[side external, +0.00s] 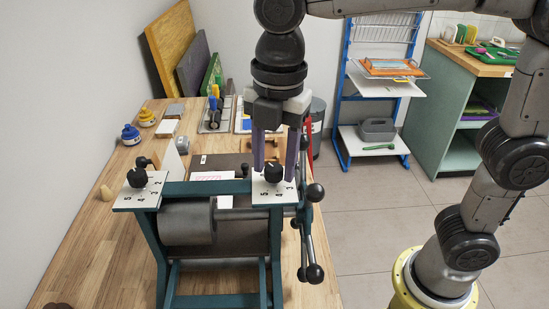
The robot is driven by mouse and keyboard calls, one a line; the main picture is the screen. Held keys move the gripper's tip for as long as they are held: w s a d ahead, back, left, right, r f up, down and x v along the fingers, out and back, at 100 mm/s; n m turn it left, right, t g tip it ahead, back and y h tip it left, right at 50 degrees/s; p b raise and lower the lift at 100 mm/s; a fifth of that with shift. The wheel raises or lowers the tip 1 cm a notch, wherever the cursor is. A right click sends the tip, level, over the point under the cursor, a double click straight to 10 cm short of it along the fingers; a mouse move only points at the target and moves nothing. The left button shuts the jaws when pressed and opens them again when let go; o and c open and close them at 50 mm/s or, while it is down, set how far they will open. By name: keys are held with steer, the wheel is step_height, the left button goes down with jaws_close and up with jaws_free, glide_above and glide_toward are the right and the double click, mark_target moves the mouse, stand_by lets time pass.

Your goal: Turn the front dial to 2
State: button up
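A teal-framed roller press (276,250) stands on the wooden bench, with a white numbered plate on top at each side. A black dial (273,173) sits on the right plate (262,193). A second black dial (138,177) sits on the left plate (134,200). My gripper (274,168) points straight down over the right dial, its two purple-grey fingers apart, one on either side of that dial. A gap shows between the fingers and the dial; I cannot tell whether either touches. The dials' exact settings are too small to read.
A spoked handle with black knobs (315,192) is close to the right of the plate. A blue rack (346,105) and a green cabinet (463,115) stand behind.

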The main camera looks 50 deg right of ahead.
jaws_close()
steer(key=shift+m, duration=0.3)
steer(key=m, duration=0.9)
steer(key=shift+m+h, duration=0.3)
steer(key=m, duration=0.4)
steer(key=shift+m, duration=0.3)
steer(key=m, duration=0.4)
steer(key=shift+m, duration=0.4)
